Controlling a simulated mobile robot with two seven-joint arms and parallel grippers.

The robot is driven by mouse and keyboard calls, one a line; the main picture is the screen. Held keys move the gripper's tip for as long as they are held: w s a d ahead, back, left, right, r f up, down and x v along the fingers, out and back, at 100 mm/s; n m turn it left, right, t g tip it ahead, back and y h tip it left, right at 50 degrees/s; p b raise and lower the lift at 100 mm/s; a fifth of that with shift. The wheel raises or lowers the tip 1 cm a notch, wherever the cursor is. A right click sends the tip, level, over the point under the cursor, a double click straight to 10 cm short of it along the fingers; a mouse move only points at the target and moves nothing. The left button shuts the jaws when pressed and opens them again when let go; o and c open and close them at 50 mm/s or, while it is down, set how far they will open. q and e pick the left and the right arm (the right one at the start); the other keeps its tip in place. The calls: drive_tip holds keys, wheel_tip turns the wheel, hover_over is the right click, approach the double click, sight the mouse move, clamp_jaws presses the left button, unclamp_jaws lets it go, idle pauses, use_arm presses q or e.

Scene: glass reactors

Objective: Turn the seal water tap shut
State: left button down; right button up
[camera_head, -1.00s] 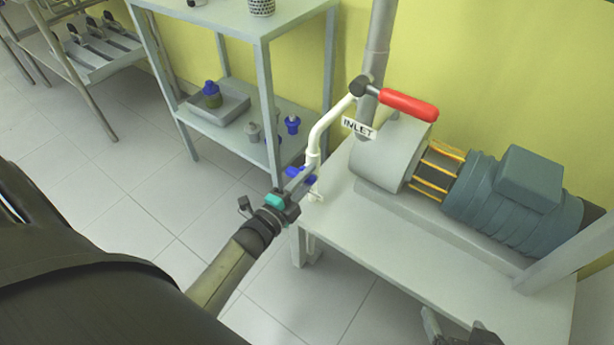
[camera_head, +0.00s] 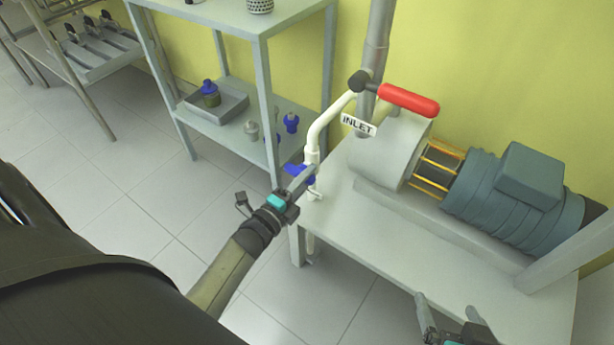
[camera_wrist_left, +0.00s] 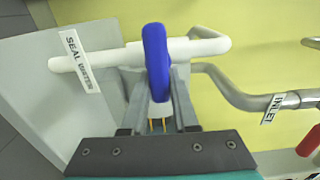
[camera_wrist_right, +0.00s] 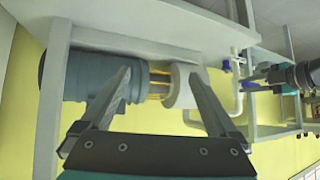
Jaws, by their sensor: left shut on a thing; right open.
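The seal water tap has a blue handle (camera_head: 296,172) on a white pipe (camera_head: 315,139) at the left edge of the pump table. In the left wrist view the blue handle (camera_wrist_left: 156,62) stands between the fingers, with a SEAL WATER label (camera_wrist_left: 80,62) on the white pipe beside it. My left gripper (camera_head: 303,181) is shut on the blue handle; its fingers partly hide the handle in the head view. My right gripper (camera_head: 446,312) is open and empty near the table's front edge. The blue handle also shows small in the right wrist view (camera_wrist_right: 227,66), near my left gripper.
A red-handled inlet valve (camera_head: 408,100) with an INLET label (camera_head: 358,125) sits on the grey pipe above the pump (camera_head: 390,150). The blue-grey motor (camera_head: 515,200) fills the table's right. A shelf rack (camera_head: 235,145) with bottles stands behind left.

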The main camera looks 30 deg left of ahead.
use_arm(q)
drive_tip(key=c, duration=0.7)
unclamp_jaws()
drive_tip(key=s+p, duration=0.1)
drive_tip(key=s, duration=0.4)
drive_tip(key=s+p, duration=0.1)
drive_tip(key=s, duration=0.4)
drive_tip(key=s+a+p, duration=0.1)
drive_tip(key=s+p, duration=0.1)
drive_tip(key=s, duration=0.3)
drive_tip(key=shift+s+a, duration=0.1)
drive_tip(key=shift+s, duration=0.05)
use_arm(e)
drive_tip(key=s+d+f+g+h, duration=0.2)
drive_tip(key=s+d+g, duration=0.2)
drive_tip(key=d+g, duration=0.1)
drive_tip(key=shift+s+d+f+m+h, duration=0.15)
drive_tip(key=shift+s+d+m+h, duration=0.1)
drive_tip(key=shift+d+m+h, duration=0.05)
